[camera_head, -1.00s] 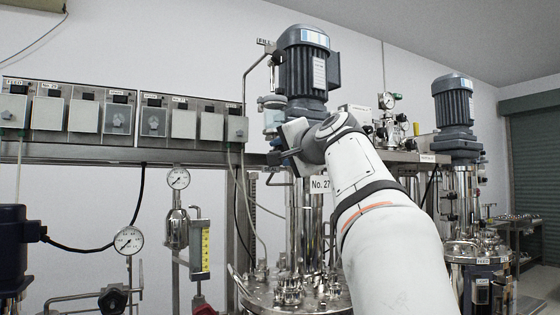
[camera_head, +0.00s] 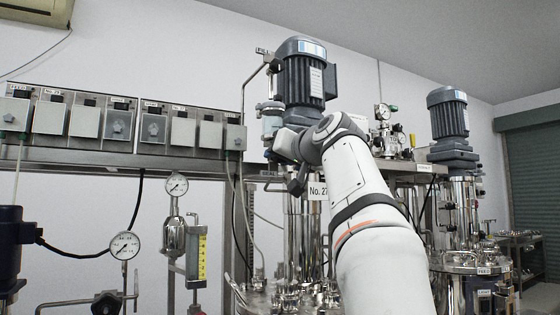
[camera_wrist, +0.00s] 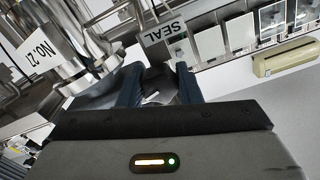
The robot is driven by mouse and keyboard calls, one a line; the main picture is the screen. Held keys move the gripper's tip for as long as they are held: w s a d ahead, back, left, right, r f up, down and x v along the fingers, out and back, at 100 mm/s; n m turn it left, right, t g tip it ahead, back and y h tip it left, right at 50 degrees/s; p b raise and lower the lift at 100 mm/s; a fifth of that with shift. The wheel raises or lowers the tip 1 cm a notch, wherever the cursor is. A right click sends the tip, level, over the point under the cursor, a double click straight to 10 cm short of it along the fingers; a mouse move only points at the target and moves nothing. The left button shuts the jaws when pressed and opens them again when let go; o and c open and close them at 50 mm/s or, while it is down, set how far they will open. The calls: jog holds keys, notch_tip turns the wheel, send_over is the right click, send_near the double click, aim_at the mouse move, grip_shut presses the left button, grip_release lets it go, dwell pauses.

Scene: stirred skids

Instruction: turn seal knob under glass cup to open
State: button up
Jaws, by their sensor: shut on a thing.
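The glass cup (camera_head: 271,122) is a small clear vessel on the thin pipe left of the grey motor in the head view. My gripper (camera_wrist: 158,84) is just below it, with two dark blue fingers at the middle of the wrist view. They are shut on a small pale metallic piece (camera_wrist: 152,97), which I take for the seal knob; it is mostly hidden by the fingers and my gripper's body. A white SEAL label (camera_wrist: 163,31) shows just beyond the fingertips. In the head view my wrist covers the knob.
The grey motor (camera_head: 306,76) stands close right of the cup, above the shiny No. 27 vessel. A row of grey switch boxes (camera_head: 118,124) runs along the rail at left. Pressure gauges (camera_head: 124,245) and a yellow level gauge (camera_head: 197,256) stand lower left.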

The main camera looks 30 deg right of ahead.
jog(key=shift+f+n, duration=0.1)
jog(key=shift+n, duration=0.4)
jog(key=o, duration=1)
jog(key=shift+s, duration=0.1)
jog(key=s+b, duration=0.1)
jog(key=s, duration=0.6)
jog(key=shift+s+d+b, duration=0.1)
jog(key=shift+s+b, duration=0.2)
jog(key=shift+b, duration=0.05)
